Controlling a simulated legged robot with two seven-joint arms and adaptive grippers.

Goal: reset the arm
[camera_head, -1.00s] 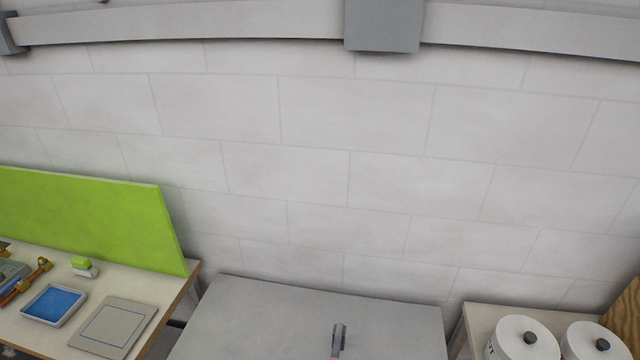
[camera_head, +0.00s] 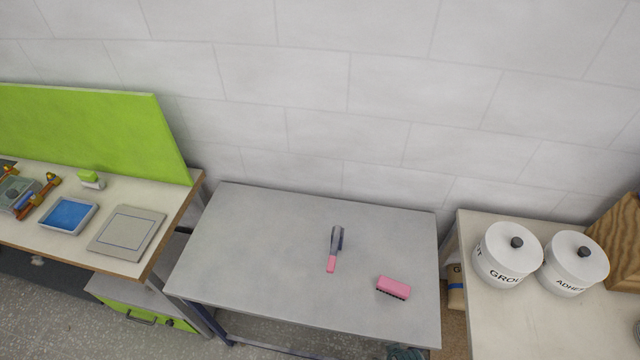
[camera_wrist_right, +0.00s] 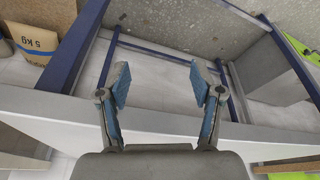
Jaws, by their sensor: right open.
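My right gripper (camera_wrist_right: 158,88) shows in the right wrist view, open and empty, with its two blue-padded fingers apart. Beyond it in that view are the edge of a table and its dark blue frame (camera_wrist_right: 250,22) over the speckled floor. Neither gripper shows in the head view, and my left gripper is in no view.
A grey table (camera_head: 270,235) holds a pink-handled tool (camera_head: 334,248) and a pink brush (camera_head: 393,288). The left bench carries a blue tray (camera_head: 69,214), a grey square panel (camera_head: 127,232) and a green board (camera_head: 90,130). Two white lidded pots (camera_head: 507,255) stand on the right table.

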